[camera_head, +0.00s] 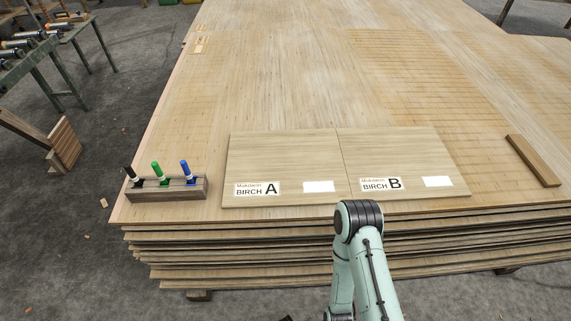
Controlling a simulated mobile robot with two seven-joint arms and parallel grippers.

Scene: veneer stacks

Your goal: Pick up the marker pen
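Three marker pens stand in a wooden holder (168,194) at the left front edge of the veneer stack. They are a black pen (131,173), a green pen (157,170) and a blue pen (186,170). All three lean somewhat to the left. One of my arms rises from the bottom, right of centre, and shows a dark joint and pale green links. No gripper fingers are visible. Both grippers are out of view, and no arm is near the pens.
Two veneer boards labelled BIRCH A (283,155) and BIRCH B (388,150) lie side by side right of the holder, on the large veneer stack (270,60). A wooden bar (532,160) lies at the right. A green workbench (50,47) with tools stands at upper left.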

